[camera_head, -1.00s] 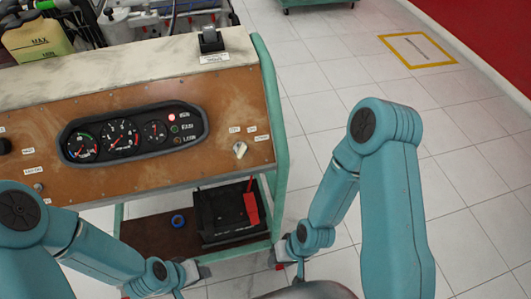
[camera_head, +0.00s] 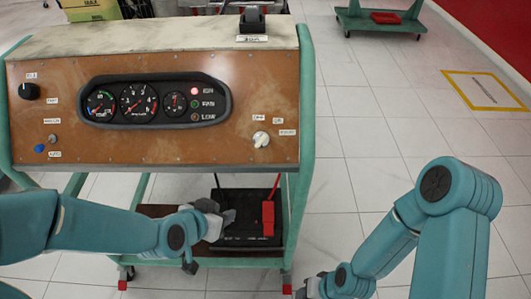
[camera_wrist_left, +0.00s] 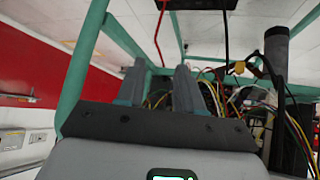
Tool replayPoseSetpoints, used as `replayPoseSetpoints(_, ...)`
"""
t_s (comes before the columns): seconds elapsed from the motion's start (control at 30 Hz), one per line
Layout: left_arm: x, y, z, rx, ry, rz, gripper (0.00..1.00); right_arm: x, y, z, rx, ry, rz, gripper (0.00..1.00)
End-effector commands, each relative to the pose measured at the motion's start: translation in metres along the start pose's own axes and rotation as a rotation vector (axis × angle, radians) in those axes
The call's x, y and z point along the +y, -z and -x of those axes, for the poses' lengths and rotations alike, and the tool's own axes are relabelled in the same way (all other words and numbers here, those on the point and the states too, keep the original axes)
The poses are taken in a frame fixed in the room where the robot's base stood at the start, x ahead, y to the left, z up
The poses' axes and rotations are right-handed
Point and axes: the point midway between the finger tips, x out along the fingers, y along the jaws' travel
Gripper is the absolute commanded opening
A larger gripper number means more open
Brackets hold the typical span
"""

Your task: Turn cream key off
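The cream key (camera_head: 261,139) sits in the lower right of the brown instrument panel (camera_head: 250,85), among small white labels whose text is too small to read surely. My left gripper (camera_head: 222,217) is below the panel's lower edge, in front of the black battery, below and left of the key and apart from it. In the left wrist view its two fingers (camera_wrist_left: 158,88) stand apart with nothing between them. The key is not seen there. My right gripper (camera_head: 303,291) is at the bottom edge of the head view, partly cut off; its fingers are unclear.
A red lamp (camera_head: 194,91) glows beside the gauges (camera_head: 135,102). A black knob (camera_head: 29,91) and a blue button (camera_head: 40,148) are at the panel's left. The green frame (camera_head: 304,110) borders the panel. A black battery (camera_head: 245,236) with a red part (camera_head: 268,218) stands below.

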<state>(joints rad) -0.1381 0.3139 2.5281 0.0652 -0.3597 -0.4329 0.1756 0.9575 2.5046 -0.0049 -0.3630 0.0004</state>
Motion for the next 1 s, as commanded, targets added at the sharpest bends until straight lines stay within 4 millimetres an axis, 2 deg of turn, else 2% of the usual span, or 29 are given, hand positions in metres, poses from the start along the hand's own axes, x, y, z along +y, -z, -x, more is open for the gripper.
replayPoseSetpoints(0.03, 0.002, 0.005, -0.002, 0.056, 0.005, -0.046, 0.36, 0.007, 0.000, -0.019, 0.000, 0.000, 0.000, 0.41)
replayPoseSetpoints(0.17, 0.012, 0.033, 0.017, 0.215, 0.023, -0.182, 0.36, 0.018, 0.001, -0.050, 0.000, 0.000, 0.000, 0.41)
replayPoseSetpoints(0.27, 0.025, 0.052, 0.043, 0.383, 0.047, -0.313, 0.36, 0.030, 0.002, -0.082, 0.000, 0.000, 0.000, 0.41)
replayPoseSetpoints(0.33, 0.036, 0.062, 0.068, 0.509, 0.068, -0.403, 0.36, 0.038, 0.002, -0.104, -0.001, 0.000, 0.000, 0.41)
replayPoseSetpoints(0.5, 0.053, 0.070, 0.124, 0.729, 0.118, -0.540, 0.36, 0.049, 0.003, -0.134, 0.000, 0.000, 0.000, 0.41)
replayPoseSetpoints(0.6, 0.058, 0.071, 0.141, 0.789, 0.135, -0.575, 0.36, 0.050, 0.003, -0.139, 0.000, 0.000, 0.000, 0.41)
replayPoseSetpoints(0.7, 0.059, 0.076, 0.148, 0.807, 0.143, -0.587, 0.36, 0.049, 0.003, -0.136, 0.000, 0.000, 0.000, 0.41)
replayPoseSetpoints(0.87, 0.061, 0.090, 0.139, 0.800, 0.145, -0.589, 0.36, 0.044, 0.003, -0.121, 0.000, 0.000, 0.000, 0.41)
replayPoseSetpoints(1.0, 0.063, 0.108, 0.125, 0.797, 0.142, -0.588, 0.36, 0.037, 0.002, -0.102, 0.000, 0.000, 0.000, 0.41)
